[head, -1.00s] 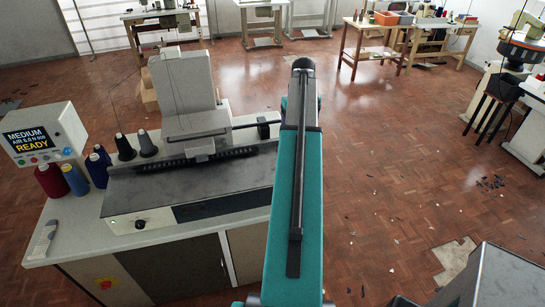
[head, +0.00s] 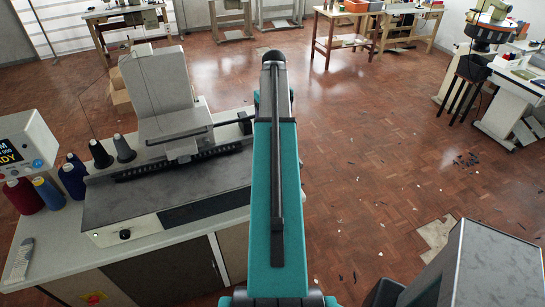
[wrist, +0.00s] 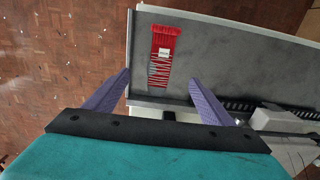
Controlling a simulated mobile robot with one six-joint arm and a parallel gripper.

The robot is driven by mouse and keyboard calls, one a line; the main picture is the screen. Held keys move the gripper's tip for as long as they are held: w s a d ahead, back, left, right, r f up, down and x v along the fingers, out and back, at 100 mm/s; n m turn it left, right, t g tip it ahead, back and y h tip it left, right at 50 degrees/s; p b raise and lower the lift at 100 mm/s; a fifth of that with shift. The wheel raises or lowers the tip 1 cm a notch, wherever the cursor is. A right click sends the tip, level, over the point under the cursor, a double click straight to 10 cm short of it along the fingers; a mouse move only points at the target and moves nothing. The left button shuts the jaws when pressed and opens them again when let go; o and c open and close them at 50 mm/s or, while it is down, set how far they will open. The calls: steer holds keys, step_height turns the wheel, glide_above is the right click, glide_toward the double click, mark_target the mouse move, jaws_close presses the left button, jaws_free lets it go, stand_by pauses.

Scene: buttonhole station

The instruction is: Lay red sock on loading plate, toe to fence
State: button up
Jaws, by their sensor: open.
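A red item with a white label and a red-and-white striped part (wrist: 163,55), apparently the red sock, lies flat on the grey loading plate (wrist: 225,65) in the wrist view. Its striped end points to a raised rim (wrist: 160,101), perhaps the fence, with a small gap between. I cannot tell which end is the toe. My gripper (wrist: 160,80) is open, its two purple fingers apart and nothing between them. The fingertips appear on either side of the striped end. In the head view the plate (head: 150,195) shows, but my arm hides its right end and the sock.
A black toothed rail (head: 165,167) and the machine head (head: 165,90) stand behind the plate. Thread cones (head: 124,150) and a control box (head: 25,150) are at the left. A grey box (head: 490,265) is at the lower right.

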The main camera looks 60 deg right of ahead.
steer(key=shift+w+f+b, duration=0.1)
steer(key=shift+f+b, duration=1.9)
steer(key=shift+f, duration=1.65)
steer(key=shift+a+f+b, duration=0.1)
steer(key=shift+f+b, duration=1.8)
steer(key=shift+f, duration=0.7)
steer(key=c, duration=1.2)
steer(key=shift+c, duration=0.2)
steer(key=shift+r, duration=0.2)
steer(key=shift+r+p, duration=1.5)
steer(key=shift+r, duration=0.3)
steer(key=a+p, duration=0.1)
steer(key=a, duration=0.4)
steer(key=a+p, duration=0.1)
steer(key=a, duration=0.4)
steer(key=a+r+p, duration=0.1)
steer(key=a, duration=0.5)
steer(key=shift+s, duration=0.3)
